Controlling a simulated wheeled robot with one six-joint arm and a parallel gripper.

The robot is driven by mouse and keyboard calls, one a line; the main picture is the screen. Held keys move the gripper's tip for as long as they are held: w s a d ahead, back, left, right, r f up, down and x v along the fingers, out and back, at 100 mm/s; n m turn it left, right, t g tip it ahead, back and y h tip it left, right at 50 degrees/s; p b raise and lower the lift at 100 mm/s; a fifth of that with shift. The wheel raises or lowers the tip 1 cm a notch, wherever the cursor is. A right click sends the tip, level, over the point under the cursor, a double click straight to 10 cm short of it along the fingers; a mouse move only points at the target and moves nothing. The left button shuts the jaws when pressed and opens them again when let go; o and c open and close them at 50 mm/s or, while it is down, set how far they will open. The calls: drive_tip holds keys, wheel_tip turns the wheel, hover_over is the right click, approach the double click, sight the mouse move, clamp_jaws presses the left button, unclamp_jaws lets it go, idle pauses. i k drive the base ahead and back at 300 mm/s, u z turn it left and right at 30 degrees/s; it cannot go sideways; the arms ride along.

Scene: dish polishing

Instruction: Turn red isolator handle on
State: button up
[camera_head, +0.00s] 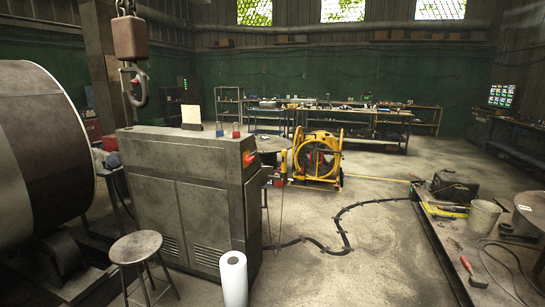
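A red isolator handle (249,157) sits high on the right-hand side of the grey metal cabinet (160,205), close to its top front corner. It is small in the view, and I cannot tell which position it is turned to. My gripper and arm are not in view.
A large drum (38,150) stands left of the cabinet. A stool (136,248) and a white roll (233,280) stand in front of it. A hook (134,82) hangs above. A black cable (345,235) crosses the otherwise open floor. A low platform (455,255) is at right.

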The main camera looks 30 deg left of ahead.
sight(248, 159)
drive_tip(key=z, duration=0.15)
drive_tip(key=i, duration=1.95)
drive_tip(key=u, duration=0.6)
drive_tip(key=i, duration=1)
drive_tip(key=u, duration=1.65)
drive_tip(key=i, duration=0.7)
drive_tip(key=u, duration=0.65)
